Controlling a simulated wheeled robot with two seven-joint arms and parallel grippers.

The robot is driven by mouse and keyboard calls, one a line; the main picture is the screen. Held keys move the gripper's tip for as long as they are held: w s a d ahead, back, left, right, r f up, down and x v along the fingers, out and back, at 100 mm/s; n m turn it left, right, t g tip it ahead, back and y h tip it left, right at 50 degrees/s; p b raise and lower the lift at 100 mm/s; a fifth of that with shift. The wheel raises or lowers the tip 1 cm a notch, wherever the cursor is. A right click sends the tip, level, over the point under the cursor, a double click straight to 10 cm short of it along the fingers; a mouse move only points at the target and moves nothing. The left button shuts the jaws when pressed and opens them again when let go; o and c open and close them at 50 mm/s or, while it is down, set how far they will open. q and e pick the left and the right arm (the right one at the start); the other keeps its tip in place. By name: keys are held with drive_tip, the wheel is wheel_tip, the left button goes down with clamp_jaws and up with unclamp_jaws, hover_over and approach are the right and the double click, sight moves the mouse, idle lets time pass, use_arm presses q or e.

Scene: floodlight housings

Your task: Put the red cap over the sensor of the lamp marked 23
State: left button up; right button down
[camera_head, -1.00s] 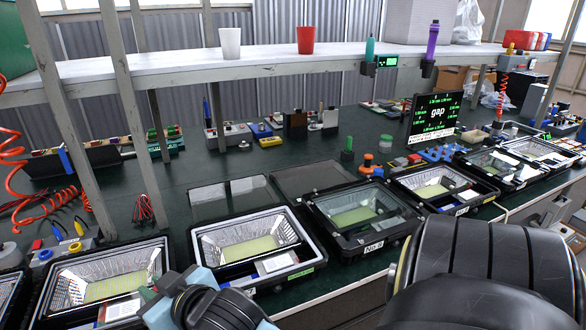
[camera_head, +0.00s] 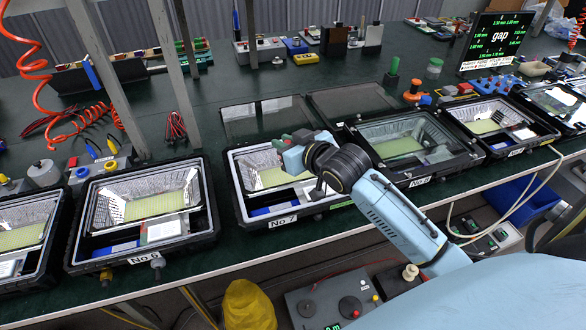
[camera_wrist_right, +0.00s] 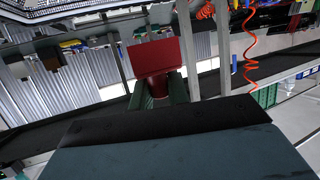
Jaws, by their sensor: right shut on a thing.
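My right gripper (camera_head: 292,138) is above the back part of the lamp marked No 7 (camera_head: 234,190). In the right wrist view its green fingers (camera_wrist_right: 158,95) are shut on a red piece (camera_wrist_right: 153,55), which I take for the red cap. In the head view only a small bit of red shows at the fingers. The lamps marked No 6 (camera_head: 77,258) and No 8 (camera_head: 470,163) stand on either side. I read no label 23 on any lamp, and I cannot make out a sensor. My left gripper is not in view.
A row of open black-framed lamps fills the bench front, with another lamp (camera_head: 490,118) at right. Upright posts (camera_head: 108,80) rise behind them. A red coiled hose (camera_head: 75,117) hangs at left. Dark glass panes (camera_head: 262,117) lie behind the lamps.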

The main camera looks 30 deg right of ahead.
wheel_tip(320, 180, down, 10)
drive_tip(key=b, duration=0.2)
drive_tip(key=shift+d, duration=0.1)
drive_tip(key=shift+f, duration=0.5)
drive_tip(key=c, duration=1.4)
unclamp_jaws()
drive_tip(key=shift+o, duration=0.2)
